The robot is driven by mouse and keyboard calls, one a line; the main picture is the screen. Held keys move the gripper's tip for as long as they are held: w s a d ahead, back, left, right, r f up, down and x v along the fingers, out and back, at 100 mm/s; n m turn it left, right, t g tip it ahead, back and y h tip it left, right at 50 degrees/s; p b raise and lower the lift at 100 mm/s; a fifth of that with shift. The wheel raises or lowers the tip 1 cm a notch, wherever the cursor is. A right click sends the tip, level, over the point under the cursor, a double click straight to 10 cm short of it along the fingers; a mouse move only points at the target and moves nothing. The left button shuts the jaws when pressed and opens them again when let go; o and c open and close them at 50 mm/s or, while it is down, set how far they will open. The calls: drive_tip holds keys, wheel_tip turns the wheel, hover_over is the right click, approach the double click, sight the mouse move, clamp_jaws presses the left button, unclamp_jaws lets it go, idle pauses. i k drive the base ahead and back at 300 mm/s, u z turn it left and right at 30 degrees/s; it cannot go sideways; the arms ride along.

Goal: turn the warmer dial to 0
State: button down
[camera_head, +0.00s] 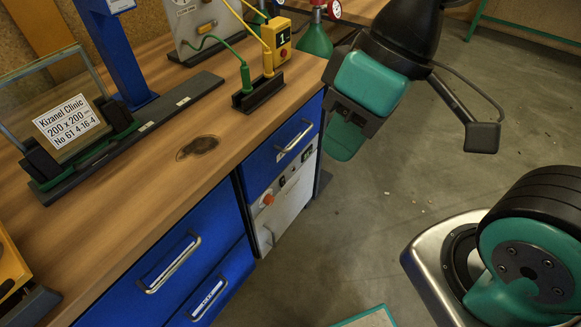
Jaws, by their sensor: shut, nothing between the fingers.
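The warmer (285,212) appears to be the white-fronted unit set into the blue cabinet under the top drawer. A small orange-red knob (268,199), probably its dial, sits at the left of its front. Its scale and pointer are too small to read. Small dark controls (288,183) sit to the right of the knob. My gripper (354,113), black and teal, hangs to the right of the cabinet and higher in the picture. It is shut and empty, clear of the knob.
A wooden bench top (120,245) carries a labelled glass frame (65,125), a blue post (113,50) and a yellow meter (277,40) with cables. Drawer handles (294,136) stick out from the cabinet. The grey floor (350,235) right of the cabinet is mostly clear.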

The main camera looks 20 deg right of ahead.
sight(268, 200)
drive_tip(key=u, duration=1.6)
drive_tip(key=k, duration=0.9)
drive_tip(key=z, duration=1.55)
